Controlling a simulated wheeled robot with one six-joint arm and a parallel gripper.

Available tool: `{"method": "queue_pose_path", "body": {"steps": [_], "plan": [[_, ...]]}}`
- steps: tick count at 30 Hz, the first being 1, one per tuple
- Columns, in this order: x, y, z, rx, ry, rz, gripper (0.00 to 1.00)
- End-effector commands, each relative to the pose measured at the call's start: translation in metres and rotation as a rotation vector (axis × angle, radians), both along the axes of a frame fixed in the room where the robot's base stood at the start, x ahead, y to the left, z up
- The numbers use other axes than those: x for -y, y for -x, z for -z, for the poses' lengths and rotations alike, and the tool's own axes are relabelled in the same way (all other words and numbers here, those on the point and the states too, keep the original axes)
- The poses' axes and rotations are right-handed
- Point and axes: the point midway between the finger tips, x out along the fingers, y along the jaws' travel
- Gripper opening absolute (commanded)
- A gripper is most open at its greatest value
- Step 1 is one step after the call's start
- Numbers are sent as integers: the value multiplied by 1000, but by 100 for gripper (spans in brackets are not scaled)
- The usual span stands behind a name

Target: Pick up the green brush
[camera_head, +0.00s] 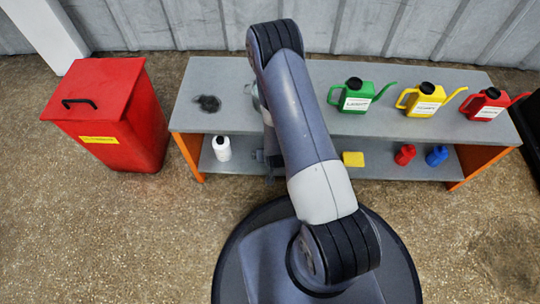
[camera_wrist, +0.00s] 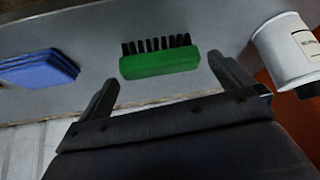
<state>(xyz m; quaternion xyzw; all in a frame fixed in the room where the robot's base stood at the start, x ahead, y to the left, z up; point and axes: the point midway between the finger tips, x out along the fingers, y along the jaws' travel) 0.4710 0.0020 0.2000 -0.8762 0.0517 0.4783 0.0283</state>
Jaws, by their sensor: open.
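The green brush (camera_wrist: 160,63) with dark bristles lies on a grey shelf surface in the wrist view. My gripper (camera_wrist: 163,70) is open, with one finger to either side of the brush and nothing held. The brush lies between and slightly beyond the fingertips; I cannot tell whether they touch it. In the head view my arm hides the brush and most of the gripper.
A white bottle (camera_wrist: 288,48) stands right of the brush, and blue pads (camera_wrist: 40,68) lie left. In the head view the grey bench (camera_head: 215,78) carries green (camera_head: 357,95), yellow (camera_head: 425,98) and red (camera_head: 487,103) cans. A red bin (camera_head: 115,115) stands left.

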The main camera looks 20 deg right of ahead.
Motion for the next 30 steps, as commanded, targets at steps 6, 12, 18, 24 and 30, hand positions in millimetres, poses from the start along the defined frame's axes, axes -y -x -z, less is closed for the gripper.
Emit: {"method": "queue_pose_path", "body": {"steps": [6, 12, 18, 24, 30], "plan": [[2, -14, 25, 0, 0, 0, 100], [2, -15, 23, -1, 0, 0, 100], [2, -14, 23, -1, 0, 0, 84], [2, -14, 23, 0, 0, 0, 70], [2, -14, 23, 0, 0, 0, 70]]}}
